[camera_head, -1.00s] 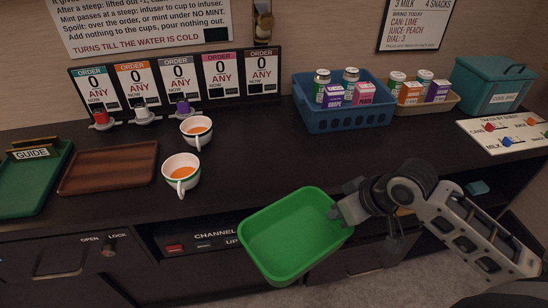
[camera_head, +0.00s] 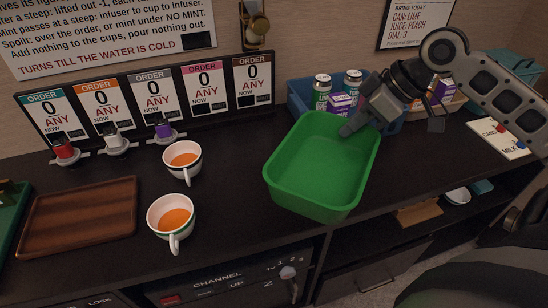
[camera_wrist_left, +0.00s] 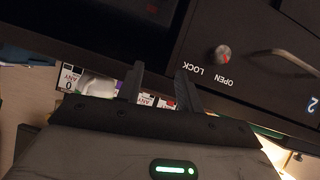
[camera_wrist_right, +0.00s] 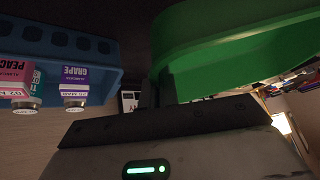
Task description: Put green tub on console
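The green tub (camera_head: 320,170) is empty and close to upright over the middle of the dark console top (camera_head: 235,205). I cannot tell whether its base touches the console. My right gripper (camera_head: 352,125) is shut on the tub's far right rim. The tub also fills the upper right of the right wrist view (camera_wrist_right: 225,50), with the fingers at its edge. My left gripper (camera_wrist_left: 162,82) is not in the head view; in the left wrist view its two fingers are apart with nothing between them, near the console's front panel.
Two cups (camera_head: 182,160) (camera_head: 171,217) of orange drink stand left of the tub. A blue crate (camera_head: 300,92) with cans and boxes is just behind it. A wooden tray (camera_head: 78,215) lies at left. Order signs (camera_head: 150,92) line the back. Bare console lies between cups and tub.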

